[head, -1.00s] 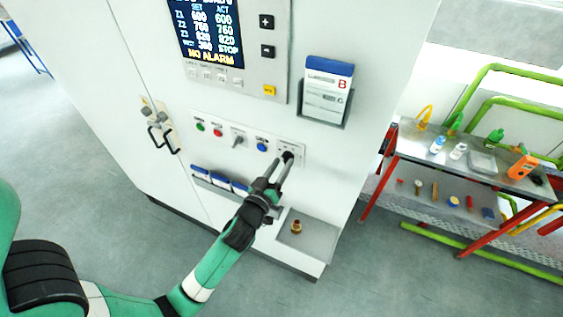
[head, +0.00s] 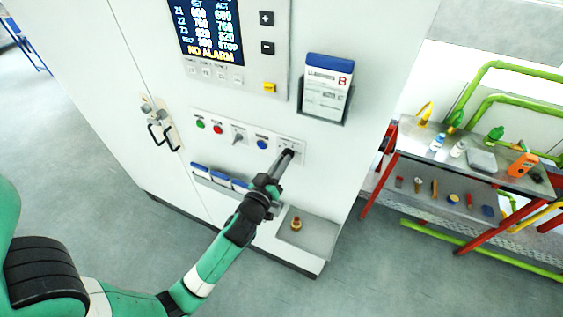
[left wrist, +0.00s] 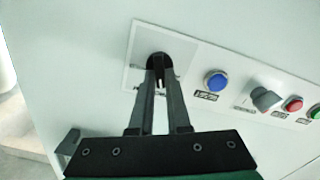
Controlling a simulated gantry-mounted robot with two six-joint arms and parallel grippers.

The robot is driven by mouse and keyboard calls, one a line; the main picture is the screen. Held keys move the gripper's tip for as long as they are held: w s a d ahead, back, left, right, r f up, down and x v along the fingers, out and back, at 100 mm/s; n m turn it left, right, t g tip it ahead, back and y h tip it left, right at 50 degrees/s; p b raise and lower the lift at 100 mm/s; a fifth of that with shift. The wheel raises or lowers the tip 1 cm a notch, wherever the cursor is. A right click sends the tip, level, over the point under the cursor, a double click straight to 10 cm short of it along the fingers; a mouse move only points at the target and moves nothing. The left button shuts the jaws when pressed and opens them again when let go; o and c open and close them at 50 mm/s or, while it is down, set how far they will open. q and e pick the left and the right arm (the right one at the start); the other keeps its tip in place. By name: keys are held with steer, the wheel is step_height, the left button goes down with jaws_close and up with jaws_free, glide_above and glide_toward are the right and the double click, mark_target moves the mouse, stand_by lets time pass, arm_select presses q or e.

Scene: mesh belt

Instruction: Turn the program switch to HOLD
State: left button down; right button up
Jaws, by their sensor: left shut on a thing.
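The program switch (left wrist: 158,62) is a black knob on a pale plate at the right end of the button row in the head view; there my fingers mostly cover it. My left gripper (head: 287,155) reaches up to it from below. In the left wrist view my left gripper (left wrist: 158,72) has its two long grey fingers shut on the black knob. The plate (left wrist: 136,50) around the knob bears small marks, but I cannot read them or tell which position the knob points to. My right gripper is not in view.
Left of the switch are a blue button (head: 262,144), a grey selector (head: 238,135), a red button (head: 217,128) and a green button (head: 200,123). Below are a bin of blue-topped items (head: 218,178) and a tray (head: 318,238). A card holder (head: 325,118) sits above right.

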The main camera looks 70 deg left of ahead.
arm_select(q)
steer(key=shift+m, duration=0.3)
steer(key=shift+w+d+m+p, duration=0.15)
steer(key=shift+m+p, duration=0.55)
steer(key=shift+m, duration=3.6)
steer(key=shift+w+d+m+p, duration=0.1)
steer(key=shift+m+p, duration=0.6)
steer(key=shift+m, duration=3.6)
steer(key=shift+f, duration=0.1)
steer(key=c, duration=0.9)
jaws_free()
steer(key=shift+s, duration=0.1)
